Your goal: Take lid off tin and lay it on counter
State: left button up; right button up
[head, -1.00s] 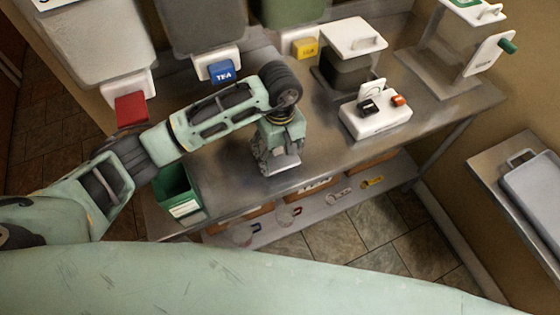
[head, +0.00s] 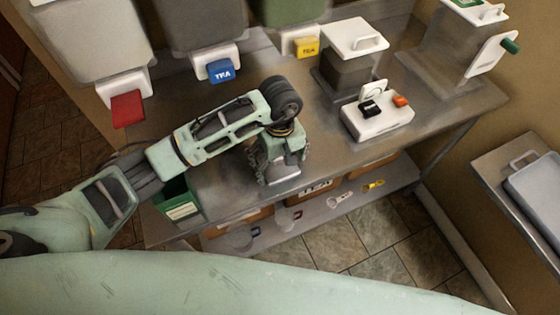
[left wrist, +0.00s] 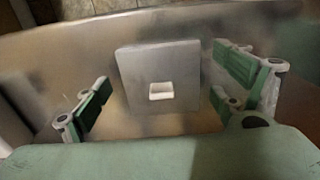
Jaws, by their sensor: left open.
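A square grey metal piece with a small white grip (left wrist: 161,91) shows in the left wrist view, flat on top. It looks like the lid, but I cannot tell whether a tin is under it. In the head view its pale edge (head: 285,174) shows beneath my left gripper (head: 272,172), and the rest is hidden by the gripper. My left gripper is open, with its green-padded fingers spread on both sides of the piece and apart from it. My right gripper is not in view.
The steel counter (head: 225,188) holds a grey box with a white handled lid (head: 353,38), a white device (head: 378,118) and a green box (head: 181,207). Dispensers with a red (head: 128,109), a blue (head: 221,71) and a yellow tap (head: 307,47) hang over the back.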

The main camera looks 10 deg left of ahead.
aim_at(280, 167)
pick_arm(q)
jog(key=shift+r, duration=0.1)
jog(key=shift+r+p, duration=0.2)
jog(key=shift+p, duration=0.15)
notch_tip(280, 167, up, 12)
jog(key=p, duration=0.4)
jog(key=shift+p, duration=0.4)
jog(key=shift+f, duration=0.15)
